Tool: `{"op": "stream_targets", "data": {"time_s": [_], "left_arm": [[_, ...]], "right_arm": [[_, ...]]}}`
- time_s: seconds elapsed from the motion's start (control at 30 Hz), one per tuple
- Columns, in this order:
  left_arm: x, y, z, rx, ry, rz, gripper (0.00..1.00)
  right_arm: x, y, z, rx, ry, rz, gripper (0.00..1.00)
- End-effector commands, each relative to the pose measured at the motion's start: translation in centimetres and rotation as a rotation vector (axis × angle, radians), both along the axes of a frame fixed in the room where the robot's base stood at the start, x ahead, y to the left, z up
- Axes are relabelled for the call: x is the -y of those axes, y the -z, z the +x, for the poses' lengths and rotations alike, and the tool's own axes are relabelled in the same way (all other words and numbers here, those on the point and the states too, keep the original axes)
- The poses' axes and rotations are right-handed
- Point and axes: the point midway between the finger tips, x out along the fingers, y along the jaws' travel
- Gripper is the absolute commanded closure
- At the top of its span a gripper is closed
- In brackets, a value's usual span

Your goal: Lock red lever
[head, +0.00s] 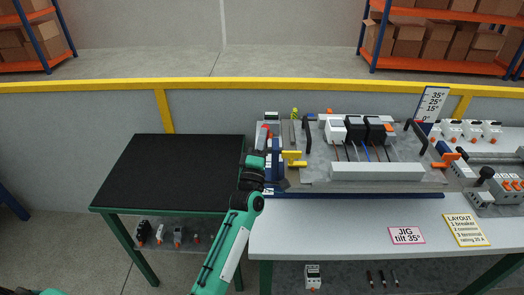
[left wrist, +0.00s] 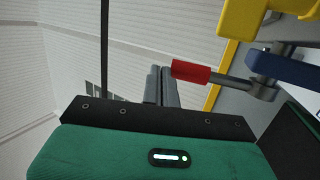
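The red lever (head: 263,131) is at the left end of the jig on the white workbench. In the left wrist view its red handle (left wrist: 190,72) lies roughly level on a grey metal rod that runs right to a pivot. My left gripper (head: 257,153) is just in front of the lever. In the left wrist view its two grey fingers (left wrist: 162,88) are together with only a thin line between them and nothing visible held. The fingertips are beside the free end of the red handle; I cannot tell if they touch it. My right gripper is not in view.
A yellow clamp part (left wrist: 242,18) and a blue bar (left wrist: 283,68) are close to the lever's pivot. The jig (head: 375,172) carries several breakers and wires. A black-topped table (head: 170,175) on the left is clear on top. A yellow rail runs behind.

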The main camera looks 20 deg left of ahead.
Motion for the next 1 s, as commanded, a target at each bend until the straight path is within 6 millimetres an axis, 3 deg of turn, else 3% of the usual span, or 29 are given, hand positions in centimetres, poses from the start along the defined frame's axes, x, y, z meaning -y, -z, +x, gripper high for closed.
{"op": "stream_targets", "data": {"time_s": [0.5,1.0], "left_arm": [[-1.8,-2.3,6.0,0.001,-0.001,0.001,1.00],[-2.7,-2.7,9.5,-0.091,0.000,-0.027,1.00]], "right_arm": [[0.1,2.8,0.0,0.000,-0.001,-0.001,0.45],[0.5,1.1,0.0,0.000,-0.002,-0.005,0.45]]}}
